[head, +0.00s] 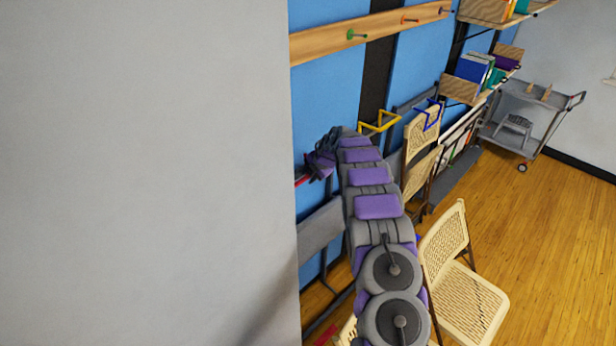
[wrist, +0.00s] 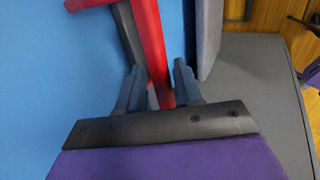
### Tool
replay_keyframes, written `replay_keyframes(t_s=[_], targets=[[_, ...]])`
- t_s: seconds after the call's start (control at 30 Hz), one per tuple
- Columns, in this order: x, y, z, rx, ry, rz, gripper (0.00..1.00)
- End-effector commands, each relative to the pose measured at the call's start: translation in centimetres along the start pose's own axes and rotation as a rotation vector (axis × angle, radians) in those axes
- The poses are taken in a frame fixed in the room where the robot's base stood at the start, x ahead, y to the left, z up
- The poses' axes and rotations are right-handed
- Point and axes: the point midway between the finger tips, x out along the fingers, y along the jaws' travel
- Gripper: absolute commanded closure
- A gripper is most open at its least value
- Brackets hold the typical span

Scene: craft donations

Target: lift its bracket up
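A red bracket (wrist: 149,40) shows in the wrist view as a long bar, with a second red arm at the upper left and a dark bar beside it. My gripper (wrist: 158,76) has its two blue-grey fingers apart, one on each side of the red bar, with small gaps showing. In the head view my gripper (head: 320,162) is at the blue wall, and a bit of the red bracket (head: 301,180) shows to its left. Most of the bracket is hidden there by the grey wall and my gripper.
A yellow bracket (head: 379,121) and a blue bracket (head: 428,113) are farther along the wall. Folding chairs (head: 460,260) stand right of my arm. A large grey wall (head: 150,170) fills the left. The wooden floor (head: 545,220) is clear toward the cart (head: 525,115).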

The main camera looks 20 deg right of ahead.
Motion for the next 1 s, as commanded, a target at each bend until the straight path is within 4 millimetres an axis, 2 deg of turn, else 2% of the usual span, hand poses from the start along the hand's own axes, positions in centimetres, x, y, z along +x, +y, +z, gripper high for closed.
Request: replay_keyframes(t_s=[0.37,0.8,1.0], targets=[[-4.9,0.1,-0.4,-0.001,-0.005,0.000,0.66],[-12.8,0.1,-0.2,-0.001,-0.006,0.003,0.66],[-15.7,0.2,-0.4,-0.003,-0.004,0.002,0.66]])
